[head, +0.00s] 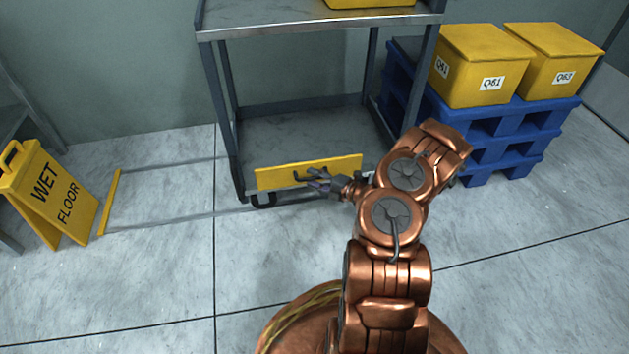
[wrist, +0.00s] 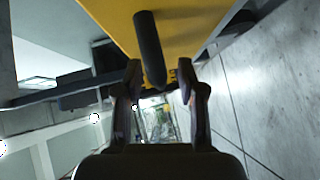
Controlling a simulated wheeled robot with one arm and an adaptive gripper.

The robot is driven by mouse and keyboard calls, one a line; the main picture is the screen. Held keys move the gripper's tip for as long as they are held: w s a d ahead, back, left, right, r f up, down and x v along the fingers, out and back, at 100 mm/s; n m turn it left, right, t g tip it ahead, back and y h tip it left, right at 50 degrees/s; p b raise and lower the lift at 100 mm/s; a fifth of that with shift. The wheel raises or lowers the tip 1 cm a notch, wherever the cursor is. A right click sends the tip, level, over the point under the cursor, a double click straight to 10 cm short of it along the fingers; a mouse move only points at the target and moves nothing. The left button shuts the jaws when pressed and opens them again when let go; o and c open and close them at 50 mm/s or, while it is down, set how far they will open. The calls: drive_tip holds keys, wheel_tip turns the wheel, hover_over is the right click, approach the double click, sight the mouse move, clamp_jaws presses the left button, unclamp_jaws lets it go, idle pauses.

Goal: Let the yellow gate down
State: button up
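The yellow gate (head: 270,178) is a long flat panel standing upright across the front of the grey trolley's lower shelf. A dark bar handle sticks out from its face, left of my gripper in the head view (head: 297,176). My gripper (head: 318,182) is in front of the gate, close to the handle. In the wrist view the gate (wrist: 195,22) fills the top, and the handle (wrist: 149,45) points down toward the gap between my gripper's two spread fingers (wrist: 158,78). The fingers look open, with no clear contact on the handle.
The grey trolley (head: 300,130) has a yellow container on its top shelf (head: 365,3). Blue pallets (head: 500,130) with yellow boxes (head: 482,70) stand at right. A wet floor sign (head: 50,195) and a yellow strip (head: 112,200) are at left. The front floor left of my arm is clear.

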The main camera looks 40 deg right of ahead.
drive_tip(key=shift+w, duration=0.1)
drive_tip(key=shift+c, duration=0.2)
clamp_jaws()
idle(0.5)
